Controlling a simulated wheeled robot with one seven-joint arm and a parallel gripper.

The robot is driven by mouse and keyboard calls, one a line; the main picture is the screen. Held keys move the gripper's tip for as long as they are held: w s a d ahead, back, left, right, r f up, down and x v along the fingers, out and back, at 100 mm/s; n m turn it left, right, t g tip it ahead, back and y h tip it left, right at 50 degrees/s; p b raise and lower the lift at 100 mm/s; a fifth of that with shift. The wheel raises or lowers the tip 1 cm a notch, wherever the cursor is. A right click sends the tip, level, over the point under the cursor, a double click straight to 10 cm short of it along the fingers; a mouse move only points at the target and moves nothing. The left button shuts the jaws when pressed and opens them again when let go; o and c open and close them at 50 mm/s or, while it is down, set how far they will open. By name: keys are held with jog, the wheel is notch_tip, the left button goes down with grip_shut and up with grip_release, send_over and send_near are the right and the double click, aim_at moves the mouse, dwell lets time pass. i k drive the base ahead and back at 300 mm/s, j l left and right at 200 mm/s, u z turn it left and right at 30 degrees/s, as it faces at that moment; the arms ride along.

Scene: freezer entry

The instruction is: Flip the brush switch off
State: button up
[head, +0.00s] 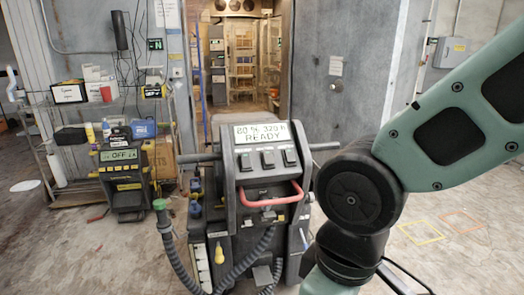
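A dark grey floor-cleaning machine (240,205) stands upright in the middle of the head view. Its lit display (262,133) reads about "80% 320 h READY". Below the display is a row of three dark switches: a left one (245,161), a middle one (267,158) and a right one (290,156). Their labels are too small to read, so I cannot tell which is the brush switch or how each is set. A red handle bar (285,200) sits below them. My arm comes in from the right, beside the machine; my gripper is not in view.
A second unit (125,180) with a display reading "OFF" stands at the left, by a cluttered wire shelf (65,105). Bars stick out from both sides of the machine, and a hose (180,262) hangs at its front.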

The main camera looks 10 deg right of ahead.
aim_at(246, 160)
jog(key=i+l, duration=0.75)
jog(key=i+u, duration=0.05)
